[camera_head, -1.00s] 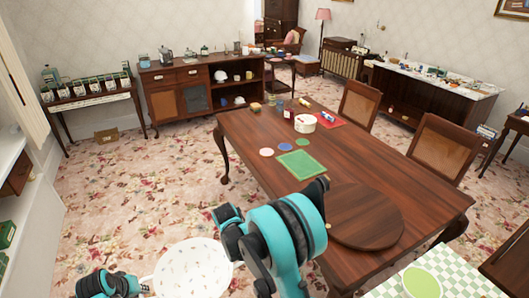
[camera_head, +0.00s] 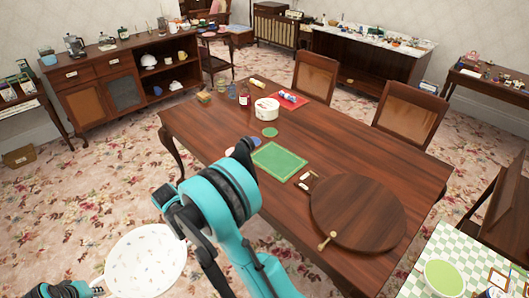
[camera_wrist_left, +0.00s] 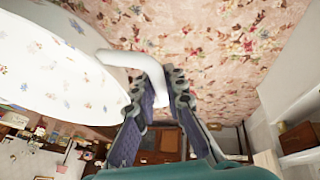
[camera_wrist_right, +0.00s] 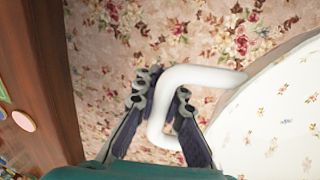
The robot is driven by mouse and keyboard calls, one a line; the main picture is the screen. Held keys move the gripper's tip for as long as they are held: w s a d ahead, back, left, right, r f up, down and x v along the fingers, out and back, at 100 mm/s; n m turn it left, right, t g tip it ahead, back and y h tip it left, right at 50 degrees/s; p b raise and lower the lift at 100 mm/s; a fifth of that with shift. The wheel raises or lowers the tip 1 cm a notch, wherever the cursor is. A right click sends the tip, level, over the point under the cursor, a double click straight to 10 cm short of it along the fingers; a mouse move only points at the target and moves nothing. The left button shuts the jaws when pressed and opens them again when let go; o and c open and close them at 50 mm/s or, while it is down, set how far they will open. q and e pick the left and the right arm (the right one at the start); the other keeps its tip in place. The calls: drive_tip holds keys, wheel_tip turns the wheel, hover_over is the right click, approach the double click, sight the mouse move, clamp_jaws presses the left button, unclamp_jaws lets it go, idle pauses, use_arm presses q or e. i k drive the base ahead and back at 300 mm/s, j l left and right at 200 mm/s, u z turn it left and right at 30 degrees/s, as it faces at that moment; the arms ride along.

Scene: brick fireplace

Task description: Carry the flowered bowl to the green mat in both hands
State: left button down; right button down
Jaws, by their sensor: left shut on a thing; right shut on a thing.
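The flowered bowl (camera_head: 147,262) is white with small printed flowers and hangs over the carpet, at the lower left of the head view. My left gripper (camera_wrist_left: 160,88) is shut on one white handle (camera_wrist_left: 125,59) of the bowl. My right gripper (camera_wrist_right: 165,95) is shut on the other handle (camera_wrist_right: 205,77). The bowl's side also shows in the left wrist view (camera_wrist_left: 55,75) and right wrist view (camera_wrist_right: 275,125). The rectangular green mat (camera_head: 279,162) lies bare on the dark wooden table (camera_head: 330,150), beyond my right arm.
A round wooden board (camera_head: 357,212) lies right of the mat. A green disc (camera_head: 270,132), a white pot (camera_head: 266,108) and a red mat (camera_head: 288,99) are behind it. A checkered table (camera_head: 425,285) stands at the lower right. Open carpet lies left of the table.

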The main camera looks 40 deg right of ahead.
sight(277, 160)
drive_tip(key=i+z, duration=0.15)
drive_tip(key=i, duration=1)
drive_tip(key=i+z, duration=0.15)
drive_tip(key=i, duration=0.4)
drive_tip(key=i+j+z, duration=0.15)
drive_tip(key=i, duration=0.4)
drive_tip(key=i+z, duration=0.15)
drive_tip(key=z, duration=0.35)
drive_tip(key=i+z, duration=0.1)
drive_tip(key=z, duration=1.6)
drive_tip(key=i+l+z, duration=0.25)
drive_tip(key=i, duration=0.2)
